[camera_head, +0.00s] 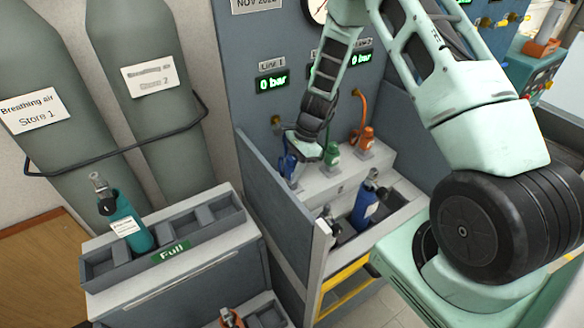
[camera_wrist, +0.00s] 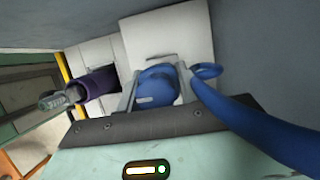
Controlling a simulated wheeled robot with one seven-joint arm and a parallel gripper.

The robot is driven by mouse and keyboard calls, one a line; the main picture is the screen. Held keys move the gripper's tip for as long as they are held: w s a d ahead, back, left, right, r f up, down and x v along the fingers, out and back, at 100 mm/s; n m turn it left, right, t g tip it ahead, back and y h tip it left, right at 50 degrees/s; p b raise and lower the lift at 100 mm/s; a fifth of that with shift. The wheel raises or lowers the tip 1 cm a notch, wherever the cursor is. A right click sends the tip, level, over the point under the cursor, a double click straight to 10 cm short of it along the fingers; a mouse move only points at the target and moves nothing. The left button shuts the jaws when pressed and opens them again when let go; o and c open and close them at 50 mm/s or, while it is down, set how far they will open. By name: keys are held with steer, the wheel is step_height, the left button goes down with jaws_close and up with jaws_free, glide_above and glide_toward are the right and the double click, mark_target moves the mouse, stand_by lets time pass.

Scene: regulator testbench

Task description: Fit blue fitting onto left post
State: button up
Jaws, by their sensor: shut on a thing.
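The blue fitting (camera_head: 288,167) is at the left end of the pale stepped bench (camera_head: 322,185). My gripper (camera_head: 297,160) reaches down over it. In the wrist view the blue fitting (camera_wrist: 157,86) sits between the two fingers of my gripper (camera_wrist: 156,92), which are shut on it. A blue hose (camera_wrist: 235,115) curves away from it on the right. The left post is hidden by the fitting and gripper, so I cannot tell whether the fitting is around it or above it.
A green fitting (camera_head: 332,153) and an orange fitting (camera_head: 366,139) stand to the right on the bench. A grey side panel (camera_head: 270,190) is close on the left. A blue bottle (camera_head: 365,207) stands in a front tray. A teal bottle (camera_head: 127,225) leans in the "Full" rack (camera_head: 205,238).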

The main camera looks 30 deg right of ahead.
steer(key=shift+f+b, duration=0.75)
steer(key=shift+f, duration=0.3)
steer(key=o, duration=1.2)
steer(key=shift+o, duration=0.2)
steer(key=shift+r, duration=0.1)
steer(key=b+v, duration=0.3)
steer(key=v, duration=1.4)
steer(key=shift+d+b, duration=0.15)
steer(key=shift+b, duration=0.15)
